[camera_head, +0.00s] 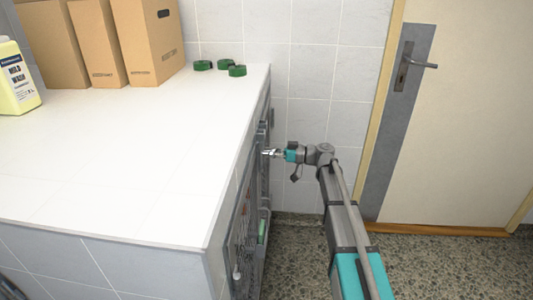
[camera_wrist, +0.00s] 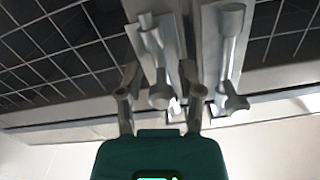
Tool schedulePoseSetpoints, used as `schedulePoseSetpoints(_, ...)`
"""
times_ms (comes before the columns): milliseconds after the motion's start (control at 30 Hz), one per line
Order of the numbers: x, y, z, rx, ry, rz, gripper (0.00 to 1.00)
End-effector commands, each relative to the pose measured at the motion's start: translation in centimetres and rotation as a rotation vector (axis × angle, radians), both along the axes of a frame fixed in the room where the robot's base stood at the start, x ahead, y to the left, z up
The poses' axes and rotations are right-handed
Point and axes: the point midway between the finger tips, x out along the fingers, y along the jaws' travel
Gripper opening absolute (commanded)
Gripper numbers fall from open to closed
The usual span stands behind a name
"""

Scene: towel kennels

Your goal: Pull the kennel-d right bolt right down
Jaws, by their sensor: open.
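In the wrist view two grey metal bolts stand side by side on plates between two wire mesh doors. One bolt (camera_wrist: 160,92), with a rounded knob end, lies between the open fingers of my gripper (camera_wrist: 158,74). I cannot tell whether the fingers touch it. The other bolt (camera_wrist: 232,60) is just to the right, outside the fingers. No label shows, so I cannot tell which is the kennel-d right bolt. In the head view my gripper (camera_head: 270,153) is at the kennel front (camera_head: 246,205), below the counter edge; the bolts are too small to make out there.
The white tiled counter (camera_head: 120,150) above the kennels holds cardboard boxes (camera_head: 150,45), a yellow bottle (camera_head: 15,80) and several green rolls (camera_head: 237,71). A closed door (camera_head: 465,120) stands at the right. The speckled floor (camera_head: 430,265) in front of it is clear.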

Motion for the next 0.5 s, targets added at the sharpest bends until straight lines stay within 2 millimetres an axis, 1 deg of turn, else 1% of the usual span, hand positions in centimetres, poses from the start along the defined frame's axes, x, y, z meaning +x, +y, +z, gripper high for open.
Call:
schedulePoseSetpoints(167, 0.0, -0.2, 0.0, 0.001, 0.0, 0.0, 0.48)
schedulePoseSetpoints(267, 0.0, -0.6, 0.0, 0.002, 0.0, -0.001, 0.48)
schedulePoseSetpoints(367, 0.0, -1.5, 0.1, 0.002, 0.0, -0.002, 0.48)
schedulePoseSetpoints(500, -0.1, -3.1, 0.0, 0.002, 0.0, -0.002, 0.48)
